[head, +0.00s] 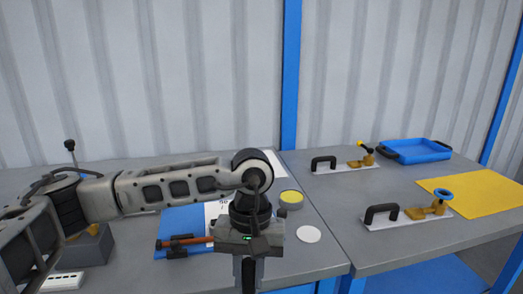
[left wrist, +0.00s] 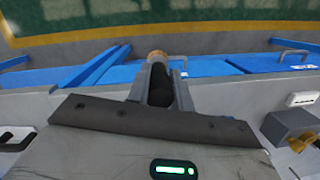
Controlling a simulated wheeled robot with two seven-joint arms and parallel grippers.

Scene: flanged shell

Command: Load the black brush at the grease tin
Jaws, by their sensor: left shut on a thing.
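The grease tin (head: 291,198) is a small round tin with a yellow top, standing on the left bench behind and right of my left gripper (head: 248,272). The gripper points down near the front of the bench. In the left wrist view its fingers are shut on a dark thing with a tan round end, which I take for the black brush (left wrist: 158,56). The gripper hides most of it, and its tip is hard to make out. The brush is apart from the tin. My right gripper is not in view.
A white disc (head: 308,234) lies in front of the tin. An orange-handled tool (head: 182,241) lies on a blue mat (head: 180,222) to the left. On the right bench are two handled fixtures (head: 345,163), (head: 407,213), a blue tray (head: 415,150) and a yellow sheet (head: 480,195).

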